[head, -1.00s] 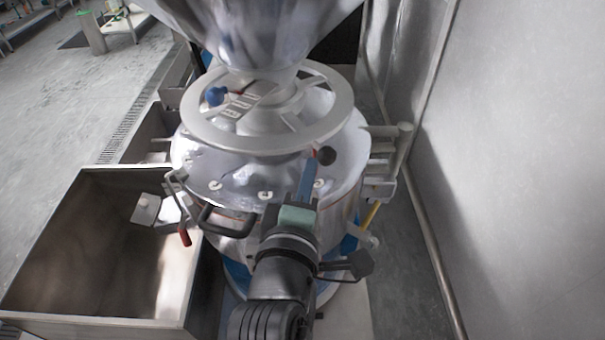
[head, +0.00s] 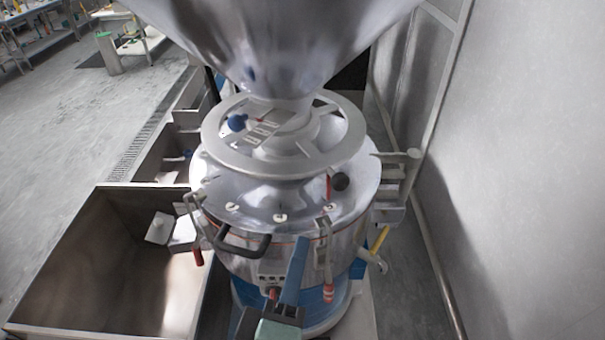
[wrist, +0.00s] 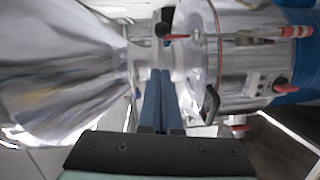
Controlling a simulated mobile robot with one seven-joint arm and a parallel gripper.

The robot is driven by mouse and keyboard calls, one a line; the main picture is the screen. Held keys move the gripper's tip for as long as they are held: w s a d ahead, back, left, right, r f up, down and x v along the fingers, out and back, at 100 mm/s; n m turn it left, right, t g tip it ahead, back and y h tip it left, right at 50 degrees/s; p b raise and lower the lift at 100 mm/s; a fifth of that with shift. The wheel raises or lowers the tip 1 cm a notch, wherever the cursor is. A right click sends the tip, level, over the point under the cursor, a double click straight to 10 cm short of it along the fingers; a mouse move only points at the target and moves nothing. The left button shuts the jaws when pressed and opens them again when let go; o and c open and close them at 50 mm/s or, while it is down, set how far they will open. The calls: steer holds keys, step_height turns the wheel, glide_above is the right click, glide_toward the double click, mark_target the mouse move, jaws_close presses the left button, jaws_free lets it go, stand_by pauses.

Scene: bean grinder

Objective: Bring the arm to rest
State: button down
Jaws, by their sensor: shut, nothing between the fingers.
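My gripper (head: 299,240) is at the bottom middle of the head view, its blue fingers pointing up and away. The fingers are together and empty. They stand in front of the grinder's steel drum (head: 240,268) and overlap it in the picture; I see no clear contact. In the wrist view my gripper (wrist: 160,72) shows as two blue fingers side by side, pointing towards the grinder's neck. The grinder's hopper (wrist: 60,75) is on the left there and its drum (wrist: 235,60) on the right. Most of my arm is out of the head view.
A big handwheel (head: 215,150) sits on the grinder under the steel hopper (head: 275,45). A black handle (head: 242,248) and red-handled latches (head: 328,290) stick out of the drum. An open steel bin (head: 60,270) stands at left. A grey wall (head: 530,150) closes the right side.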

steer(key=w+r+m+t+y+b, duration=0.1)
steer(key=w+r+m+t+b, duration=0.15)
steer(key=r+m+b, duration=0.35)
steer(key=w+r+m+t+b, duration=0.2)
steer(key=r+m+t, duration=0.15)
steer(key=r, duration=0.45)
steer(key=s+r+m+t+y+b, duration=0.2)
steer(key=s+r+m+t+b, duration=0.1)
steer(key=r, duration=0.9)
steer(key=s+m+t, duration=0.1)
steer(key=s+m, duration=0.1)
steer(key=shift+s+d+r+t+b, duration=0.25)
steer(key=shift+s+r+t+b, duration=0.1)
steer(key=shift+r+t+b, duration=0.05)
steer(key=shift+f, duration=0.15)
